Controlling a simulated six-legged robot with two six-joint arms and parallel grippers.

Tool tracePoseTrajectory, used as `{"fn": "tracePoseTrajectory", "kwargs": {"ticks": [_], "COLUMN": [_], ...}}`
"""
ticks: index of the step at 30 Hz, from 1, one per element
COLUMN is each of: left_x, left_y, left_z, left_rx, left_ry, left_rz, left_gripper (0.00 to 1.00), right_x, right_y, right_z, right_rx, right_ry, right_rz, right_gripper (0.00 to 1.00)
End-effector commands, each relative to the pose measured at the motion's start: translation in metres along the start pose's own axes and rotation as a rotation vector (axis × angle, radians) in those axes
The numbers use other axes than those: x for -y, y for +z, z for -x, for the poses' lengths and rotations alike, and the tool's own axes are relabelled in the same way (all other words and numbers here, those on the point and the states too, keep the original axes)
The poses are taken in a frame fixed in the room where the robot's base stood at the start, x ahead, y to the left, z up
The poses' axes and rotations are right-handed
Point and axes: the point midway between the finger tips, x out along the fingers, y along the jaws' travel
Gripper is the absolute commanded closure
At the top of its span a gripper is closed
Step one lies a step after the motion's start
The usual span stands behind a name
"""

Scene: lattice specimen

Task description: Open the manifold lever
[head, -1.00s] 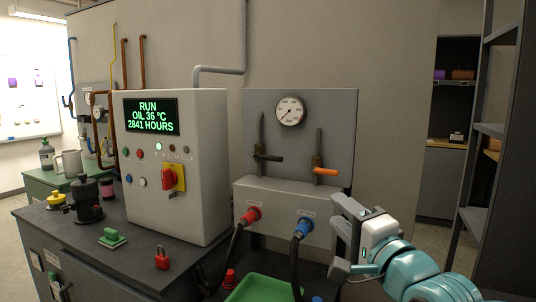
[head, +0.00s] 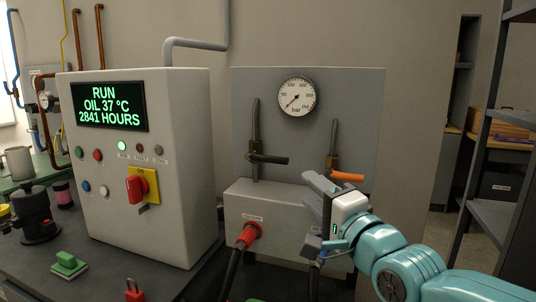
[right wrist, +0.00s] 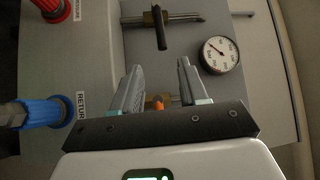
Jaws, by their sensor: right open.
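On the grey manifold panel (head: 300,140) are two levers. The orange-handled lever (head: 347,177) is on the right, on a brass valve, with its handle pointing right. The black-handled lever (head: 268,160) is on the left, its handle also roughly level. My right gripper (head: 312,215) is open and empty, just below and in front of the orange lever. In the right wrist view, the orange handle (right wrist: 158,103) shows between the open fingers (right wrist: 160,78), partly hidden by the gripper body; contact cannot be told. The black handle (right wrist: 160,28) lies beyond the fingertips. My left gripper is out of view.
A pressure gauge (head: 297,97) sits above the levers. Below are a red hose connector (head: 248,236) and a blue one (right wrist: 40,112), which my gripper mostly hides in the head view. A control cabinet (head: 180,130) stands left. Shelving (head: 490,190) is at right.

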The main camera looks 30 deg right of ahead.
Motion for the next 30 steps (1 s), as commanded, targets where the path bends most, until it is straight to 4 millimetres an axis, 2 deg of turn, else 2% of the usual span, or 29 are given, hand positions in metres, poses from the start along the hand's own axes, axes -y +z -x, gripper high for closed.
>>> {"fn": "tracePoseTrajectory", "kwargs": {"ticks": [5,8,21,25,30], "left_x": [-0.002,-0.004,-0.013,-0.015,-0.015], "left_y": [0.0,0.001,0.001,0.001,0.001], "left_z": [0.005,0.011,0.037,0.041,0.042], "left_rx": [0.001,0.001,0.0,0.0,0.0], "left_ry": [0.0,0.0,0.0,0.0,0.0], "left_rz": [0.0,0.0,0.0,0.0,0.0], "left_gripper": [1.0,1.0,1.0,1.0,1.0], "right_x": [0.003,0.003,0.003,0.003,0.002], "right_y": [0.0,0.0,-0.001,0.0,-0.001], "right_z": [-0.009,-0.026,-0.126,-0.144,-0.155], "right_rx": [0.002,0.002,0.001,0.001,0.001], "right_ry": [0.001,0.002,0.001,0.001,0.0], "right_rz": [-0.001,-0.001,0.0,0.0,0.0], "right_gripper": [0.57,0.57,0.57,0.57,0.57]}}
